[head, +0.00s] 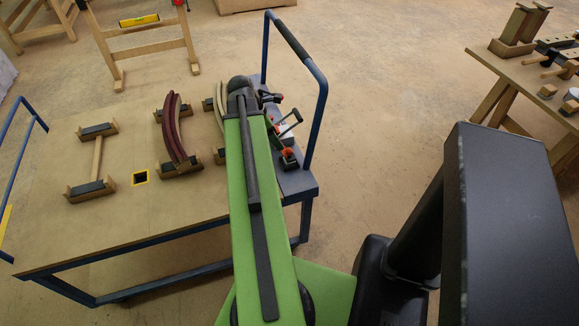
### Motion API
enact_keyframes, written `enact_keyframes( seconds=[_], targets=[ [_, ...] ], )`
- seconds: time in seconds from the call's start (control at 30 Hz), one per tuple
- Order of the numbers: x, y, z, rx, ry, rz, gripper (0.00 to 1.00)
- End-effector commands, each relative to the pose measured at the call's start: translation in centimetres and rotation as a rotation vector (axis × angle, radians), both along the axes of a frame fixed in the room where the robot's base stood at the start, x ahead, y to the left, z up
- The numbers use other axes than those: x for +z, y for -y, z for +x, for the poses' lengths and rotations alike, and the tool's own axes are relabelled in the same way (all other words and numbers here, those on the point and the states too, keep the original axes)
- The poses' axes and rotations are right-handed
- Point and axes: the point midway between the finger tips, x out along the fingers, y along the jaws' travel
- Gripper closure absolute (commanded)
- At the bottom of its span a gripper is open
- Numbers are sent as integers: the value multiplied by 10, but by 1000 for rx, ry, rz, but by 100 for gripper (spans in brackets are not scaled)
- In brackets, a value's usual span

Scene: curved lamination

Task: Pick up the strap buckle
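I cannot single out the strap buckle with certainty. Several small dark pieces with orange parts (287,153) lie on the grey end section (300,184) of the blue-framed cart, just right of my green arm. They are small and partly hidden by the arm, so I cannot tell which is a buckle. My arm reaches forward over the cart, its dark rounded end above the cart's far right part. My gripper does not show; what lies beneath the arm's end is hidden.
The cart's wooden top (130,215) carries dark-padded wooden supports, a curved reddish-brown strip (173,128) and a small yellow-edged black square (140,177). A blue handle (318,110) rises at its right end. A workbench (530,85) with wooden parts stands right; open floor lies between.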

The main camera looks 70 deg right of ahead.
Motion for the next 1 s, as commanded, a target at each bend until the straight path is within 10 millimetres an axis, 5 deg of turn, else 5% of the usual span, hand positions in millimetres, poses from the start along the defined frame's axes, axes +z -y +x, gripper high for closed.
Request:
enact_keyframes(
  seconds=[0.03,0.23,0.53,0.83,1.0],
  targets=[
    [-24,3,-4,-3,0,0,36],
    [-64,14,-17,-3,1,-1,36],
    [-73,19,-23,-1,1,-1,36],
    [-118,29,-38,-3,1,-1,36],
    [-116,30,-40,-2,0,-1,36]
  ],
)
